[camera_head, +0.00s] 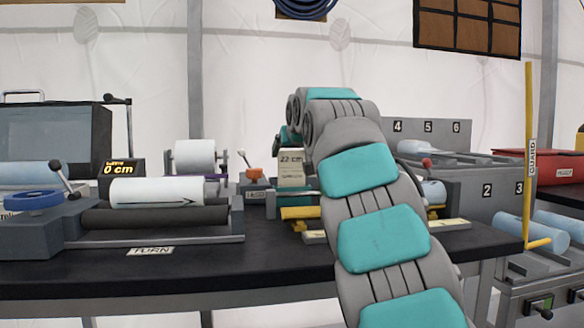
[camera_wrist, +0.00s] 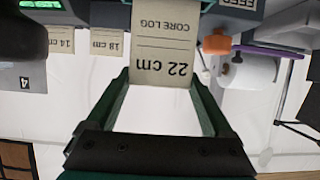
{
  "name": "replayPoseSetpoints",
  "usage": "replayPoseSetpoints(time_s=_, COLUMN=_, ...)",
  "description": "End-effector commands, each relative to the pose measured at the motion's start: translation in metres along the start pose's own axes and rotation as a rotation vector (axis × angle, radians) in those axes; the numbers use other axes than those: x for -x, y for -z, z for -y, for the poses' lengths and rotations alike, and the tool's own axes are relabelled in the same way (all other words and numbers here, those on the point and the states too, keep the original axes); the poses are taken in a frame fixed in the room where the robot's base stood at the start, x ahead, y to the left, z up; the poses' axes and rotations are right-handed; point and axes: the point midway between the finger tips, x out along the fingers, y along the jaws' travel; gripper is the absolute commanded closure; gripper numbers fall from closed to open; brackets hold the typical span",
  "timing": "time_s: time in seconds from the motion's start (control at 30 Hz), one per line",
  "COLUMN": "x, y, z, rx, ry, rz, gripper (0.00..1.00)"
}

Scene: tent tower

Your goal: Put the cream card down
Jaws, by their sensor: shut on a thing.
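The cream card (camera_wrist: 165,55), printed "22 cm" and "CORE LOG", appears upside down in the wrist view, between the dark green fingers of my gripper (camera_wrist: 165,78). My gripper is shut on it. In the head view the cream card (camera_head: 291,166) stands upright above the black bench, behind my arm, close to an orange-knobbed lever. Most of my gripper is hidden by my arm there. I cannot tell whether the card's lower edge touches anything.
Two other cream labels, "18 cm" (camera_wrist: 107,42) and "14 cm" (camera_wrist: 60,40), show nearby. The orange knob (camera_wrist: 216,44) and a white roll (camera_wrist: 245,75) are close beside my gripper. A roller machine (camera_head: 150,218) fills the left bench; a numbered grey rack (camera_head: 470,185) stands right.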

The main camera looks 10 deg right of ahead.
Motion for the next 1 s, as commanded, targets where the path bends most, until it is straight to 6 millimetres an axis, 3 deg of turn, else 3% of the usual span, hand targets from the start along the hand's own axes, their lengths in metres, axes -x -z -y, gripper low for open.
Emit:
replayPoseSetpoints(time_s=0.27, x=-0.011, y=-0.027, z=-0.001, rx=-0.002, ry=-0.003, rz=0.005, gripper=0.67)
replayPoseSetpoints(time_s=0.77, x=-0.014, y=-0.034, z=-0.001, rx=-0.002, ry=-0.002, rz=-0.001, gripper=0.67)
replayPoseSetpoints(time_s=0.8, x=-0.013, y=-0.033, z=-0.001, rx=-0.002, ry=-0.002, rz=-0.001, gripper=0.09)
replayPoseSetpoints(time_s=0.9, x=-0.013, y=-0.032, z=-0.001, rx=-0.002, ry=-0.002, rz=-0.001, gripper=0.0)
replayPoseSetpoints(time_s=1.0, x=-0.013, y=-0.032, z=-0.001, rx=-0.002, ry=-0.002, rz=-0.001, gripper=0.0)
